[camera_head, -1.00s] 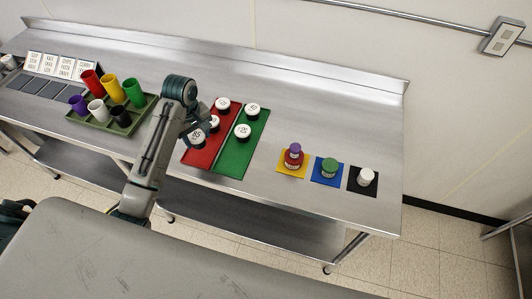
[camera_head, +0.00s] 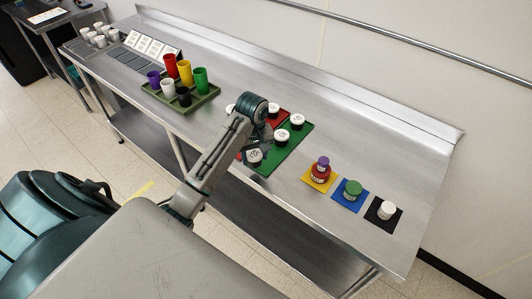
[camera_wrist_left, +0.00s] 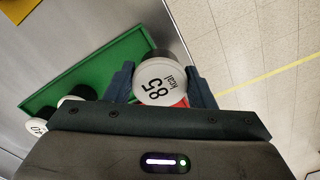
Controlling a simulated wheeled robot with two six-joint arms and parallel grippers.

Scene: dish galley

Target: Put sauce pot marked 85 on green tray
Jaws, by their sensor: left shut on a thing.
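The sauce pot marked 85 (camera_head: 255,157) has a white lid and a dark body. My left gripper (camera_head: 262,142) is shut on it, and in the left wrist view the pot's lid (camera_wrist_left: 160,80) sits between the two fingers. The green tray (camera_head: 277,158) lies on the steel table; the held pot shows over its near left part. I cannot tell whether the pot touches it. Two other white-lidded pots, one (camera_head: 297,119) behind the other (camera_head: 281,135), stand on the green tray. The green tray also fills the left wrist view's upper left (camera_wrist_left: 90,70). My right gripper is not in view.
The red tray (camera_head: 284,114) adjoins the green one, partly hidden by my left arm, with a white-lidded pot (camera_head: 274,108) on it. An olive tray of coloured cups (camera_head: 205,102) stands left. Jars on yellow, blue and black mats (camera_head: 379,222) stand right.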

